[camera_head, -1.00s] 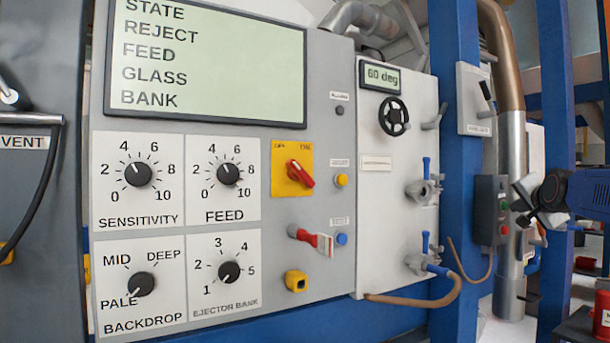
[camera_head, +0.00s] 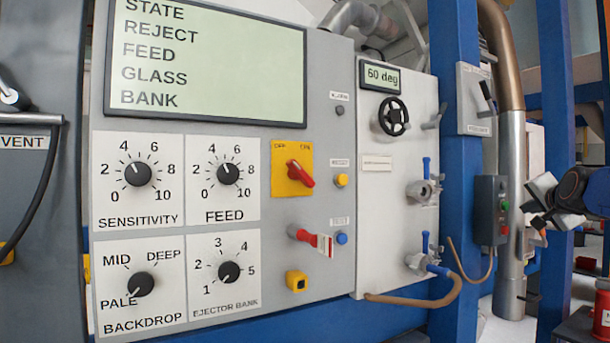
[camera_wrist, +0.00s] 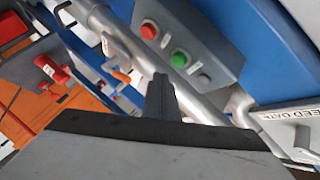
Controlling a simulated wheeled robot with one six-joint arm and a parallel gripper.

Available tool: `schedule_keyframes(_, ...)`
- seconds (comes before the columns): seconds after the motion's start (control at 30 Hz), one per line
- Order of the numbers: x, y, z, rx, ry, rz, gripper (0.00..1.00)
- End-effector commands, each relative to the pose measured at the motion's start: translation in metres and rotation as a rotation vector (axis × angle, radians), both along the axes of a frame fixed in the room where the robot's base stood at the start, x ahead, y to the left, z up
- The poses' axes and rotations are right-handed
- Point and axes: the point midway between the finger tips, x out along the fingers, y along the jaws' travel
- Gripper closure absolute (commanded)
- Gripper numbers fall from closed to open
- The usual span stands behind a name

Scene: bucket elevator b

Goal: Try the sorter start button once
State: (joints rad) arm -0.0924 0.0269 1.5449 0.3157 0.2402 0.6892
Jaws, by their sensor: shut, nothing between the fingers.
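A dark control box (camera_head: 490,211) is fixed to the blue post in the head view. It carries a green button (camera_head: 505,206) and a red button (camera_head: 504,230). In the wrist view the grey box (camera_wrist: 190,35) shows its red button (camera_wrist: 148,31), green button (camera_wrist: 180,58) and a small pale part beside the green one. No label reading sorter start is legible. My gripper (camera_head: 530,207) is to the right of the box in the head view. In the wrist view my gripper (camera_wrist: 160,82) is shut and empty, its tip just below the green button in the picture, apparently apart from it.
The sorter panel (camera_head: 225,180) with dials, a yellow rotary switch (camera_head: 293,170) and a screen (camera_head: 205,60) stands left. Valves, a hose (camera_head: 415,300) and a metal pipe (camera_head: 510,250) lie near the box. A lever plate (camera_head: 475,100) sits above it.

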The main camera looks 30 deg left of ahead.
Motion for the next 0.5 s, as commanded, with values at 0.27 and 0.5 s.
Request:
schedule_keyframes(0.27,-0.014,-0.019,0.000,0.001,-0.001,-0.002,1.00)
schedule_keyframes(0.5,-0.025,-0.034,0.000,0.001,0.001,-0.001,1.00)
